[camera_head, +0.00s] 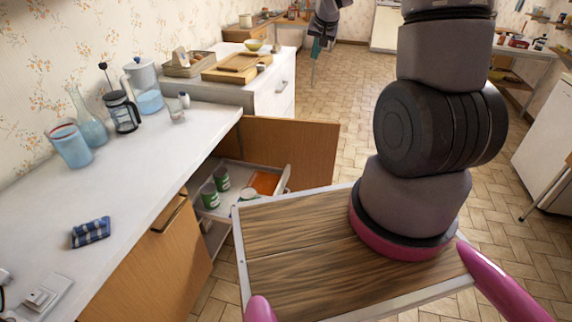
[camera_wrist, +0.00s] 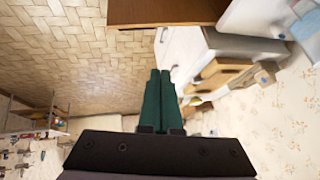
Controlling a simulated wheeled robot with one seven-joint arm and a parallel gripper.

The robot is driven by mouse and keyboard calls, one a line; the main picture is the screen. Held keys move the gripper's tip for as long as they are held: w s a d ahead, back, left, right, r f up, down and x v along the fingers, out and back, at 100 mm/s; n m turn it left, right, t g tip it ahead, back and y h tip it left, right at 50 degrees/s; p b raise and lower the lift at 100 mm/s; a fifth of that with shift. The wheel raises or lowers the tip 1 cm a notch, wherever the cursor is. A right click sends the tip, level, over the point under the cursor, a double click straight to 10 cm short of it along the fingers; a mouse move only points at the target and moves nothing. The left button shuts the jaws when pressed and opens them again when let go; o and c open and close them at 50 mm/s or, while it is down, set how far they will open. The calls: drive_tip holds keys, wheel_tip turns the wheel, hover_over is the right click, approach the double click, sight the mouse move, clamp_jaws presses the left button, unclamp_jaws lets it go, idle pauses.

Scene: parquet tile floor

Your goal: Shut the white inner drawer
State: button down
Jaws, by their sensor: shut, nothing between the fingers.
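The white inner drawer (camera_head: 285,180) is pulled out of the low cabinet under the counter, behind an open wooden door (camera_head: 295,148). Green cans (camera_head: 215,188) and an orange item (camera_head: 265,183) lie in it. My gripper (camera_head: 315,48) is high at the top of the head view, beyond and well apart from the drawer. In the wrist view its green fingers (camera_wrist: 160,75) are together, with nothing between them. A brown wooden panel (camera_wrist: 165,12) shows at the top of the wrist view. I cannot make out the inner drawer there.
The white counter (camera_head: 150,150) at left holds a French press (camera_head: 123,112), jugs (camera_head: 145,85) and a folded blue cloth (camera_head: 90,232). A white drawer unit (camera_head: 275,95) with trays stands beyond the door. Parquet floor (camera_head: 340,90) is open in the middle. A white appliance (camera_head: 545,150) stands at right.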

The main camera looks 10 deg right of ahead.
drive_tip(key=w+f+y, duration=0.1)
drive_tip(key=w+f, duration=0.2)
drive_tip(key=f, duration=1.1)
drive_tip(key=w+f, duration=0.2)
drive_tip(key=f, duration=1.3)
drive_tip(key=s+a+f+y, duration=0.1)
drive_tip(key=s+f, duration=0.3)
drive_tip(key=f, duration=1)
drive_tip(key=y, duration=0.1)
approach(282, 188)
wheel_tip(282, 188, down, 3)
drive_tip(key=d, duration=0.3)
drive_tip(key=shift+w+a+f+n, duration=0.1)
drive_tip(key=shift+w+a+n, duration=0.05)
drive_tip(key=shift+w+a, duration=0.4)
drive_tip(key=shift+w+a+f+n, duration=0.15)
drive_tip(key=shift+w+a, duration=0.2)
drive_tip(key=shift+a, duration=0.3)
drive_tip(key=shift+w+a, duration=0.45)
drive_tip(key=shift+a, duration=0.2)
